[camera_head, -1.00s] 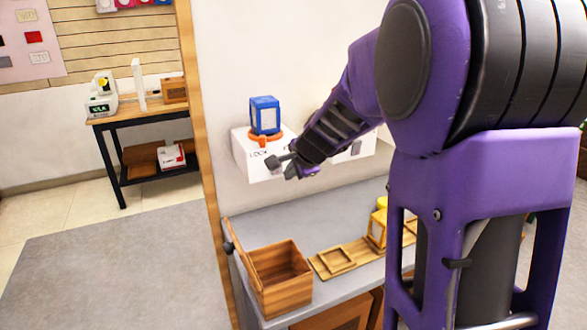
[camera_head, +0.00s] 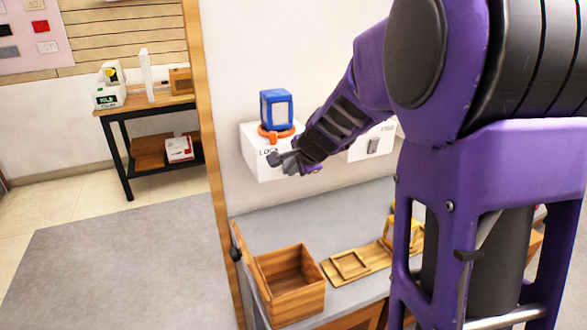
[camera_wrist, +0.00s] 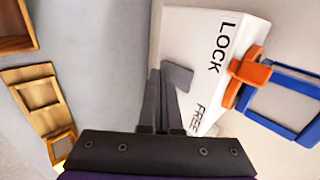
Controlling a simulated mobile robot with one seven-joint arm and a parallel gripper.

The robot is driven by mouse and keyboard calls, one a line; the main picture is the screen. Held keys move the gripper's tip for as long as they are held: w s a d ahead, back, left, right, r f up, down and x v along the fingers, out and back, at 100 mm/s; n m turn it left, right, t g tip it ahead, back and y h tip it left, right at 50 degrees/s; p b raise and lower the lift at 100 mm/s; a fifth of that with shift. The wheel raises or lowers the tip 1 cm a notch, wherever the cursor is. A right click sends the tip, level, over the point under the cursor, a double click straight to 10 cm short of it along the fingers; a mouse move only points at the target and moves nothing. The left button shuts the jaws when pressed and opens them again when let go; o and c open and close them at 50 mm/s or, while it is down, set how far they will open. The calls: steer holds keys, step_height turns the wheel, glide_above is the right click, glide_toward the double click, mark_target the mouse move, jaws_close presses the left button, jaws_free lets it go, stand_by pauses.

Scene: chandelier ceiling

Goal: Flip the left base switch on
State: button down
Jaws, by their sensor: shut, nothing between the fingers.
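The left base is a white box (camera_head: 254,158) on the wall with an orange ring and lever (camera_head: 275,134) and a blue lantern (camera_head: 277,110) on top. The box also shows in the wrist view (camera_wrist: 200,48), with LOCK and FREE printed on it. A grey plate on its front face, seemingly the switch (camera_wrist: 179,76), sits right beside my fingertips. My gripper (camera_head: 288,164) is shut and empty in front of this face; it also shows in the wrist view (camera_wrist: 157,82). I cannot tell whether it touches the switch. My arm partly covers the box's right side.
A second white base (camera_head: 357,152) with a grey switch (camera_head: 373,146) is to the right, partly behind my arm. Below are a grey counter (camera_head: 330,210), an open wooden box (camera_head: 292,300) and a wooden tray (camera_head: 340,272). A wooden wall edge (camera_head: 212,150) stands left.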

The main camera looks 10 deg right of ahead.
steer(key=shift+w+a+f+b, duration=0.1)
steer(key=shift+w+f+b, duration=0.1)
steer(key=shift+f+b, duration=0.15)
